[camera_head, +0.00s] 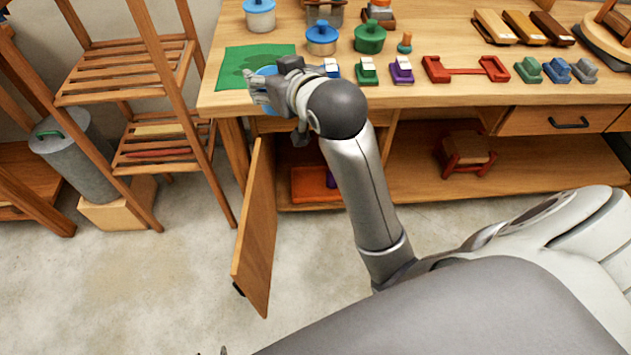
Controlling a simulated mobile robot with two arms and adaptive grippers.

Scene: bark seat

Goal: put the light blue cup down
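The light blue cup (270,124) is mostly hidden behind my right gripper (268,92). Blue shows above the fingers and below the hand. My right gripper appears shut around the cup's side, in front of the workbench's left front edge. The green mat (238,64) lies on the bench top behind the gripper. In this view the cup's lower part overlaps the bench's front edge, so it is held off the top.
The workbench (460,91) bears blue and green lidded pots (322,42) (370,38), small coloured blocks (366,74) and a red holder (465,70). A cabinet door (257,230) hangs open below. A slatted wooden shelf (125,74) and a grey bin (75,160) stand left.

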